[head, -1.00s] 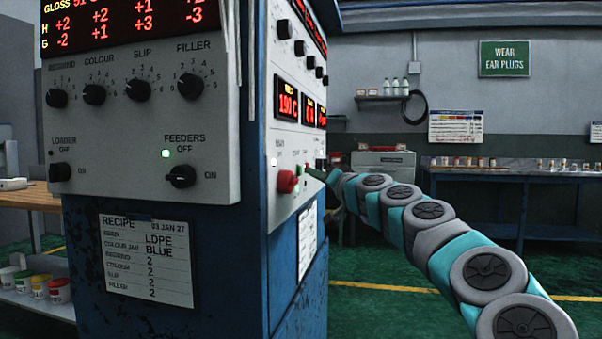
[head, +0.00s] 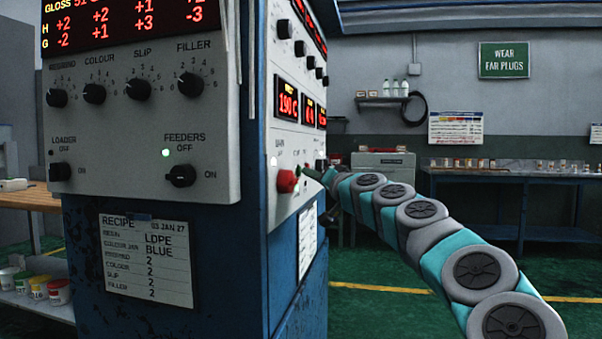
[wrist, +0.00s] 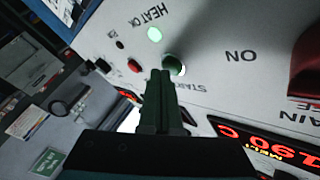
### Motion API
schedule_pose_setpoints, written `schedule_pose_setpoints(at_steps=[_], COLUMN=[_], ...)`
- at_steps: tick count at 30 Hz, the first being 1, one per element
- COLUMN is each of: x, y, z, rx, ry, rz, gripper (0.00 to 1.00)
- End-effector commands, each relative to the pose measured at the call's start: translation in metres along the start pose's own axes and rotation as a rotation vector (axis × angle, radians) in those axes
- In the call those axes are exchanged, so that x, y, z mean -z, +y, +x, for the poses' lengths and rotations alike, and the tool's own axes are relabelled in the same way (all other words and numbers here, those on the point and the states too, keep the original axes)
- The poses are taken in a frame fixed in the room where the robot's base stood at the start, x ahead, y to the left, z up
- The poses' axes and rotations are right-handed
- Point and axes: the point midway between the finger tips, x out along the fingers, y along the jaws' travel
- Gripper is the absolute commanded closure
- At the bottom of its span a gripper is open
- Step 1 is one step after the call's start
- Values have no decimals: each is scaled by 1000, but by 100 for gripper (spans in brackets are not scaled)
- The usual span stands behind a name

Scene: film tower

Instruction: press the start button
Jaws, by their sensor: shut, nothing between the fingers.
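The green start button (wrist: 174,66) stands on the pale side panel, just above the START lettering in the wrist view. My gripper (wrist: 158,76) is shut and empty, its dark fingertips overlapping the left edge of the button in the picture. I cannot tell whether the tips touch it. In the head view my gripper (head: 311,173) reaches the side face of the blue cabinet from the right. The button is too small to make out clearly there.
A red button (wrist: 134,66) sits left of the fingers, below a lit HEAT OK lamp (wrist: 155,34). The large red main switch (wrist: 307,66) is at the right; it also shows in the head view (head: 287,181). A red 190 C display (wrist: 265,143) is nearby.

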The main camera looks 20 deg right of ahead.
Motion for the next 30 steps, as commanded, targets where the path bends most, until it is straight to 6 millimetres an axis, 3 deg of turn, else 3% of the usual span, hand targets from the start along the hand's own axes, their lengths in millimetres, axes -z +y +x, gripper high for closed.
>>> schedule_pose_setpoints(at_steps=[17,30], x=[-2,6], y=[-1,6], z=[2,-9], rx=[0,1], ry=[0,-1], rz=[0,0], gripper=[100,100])
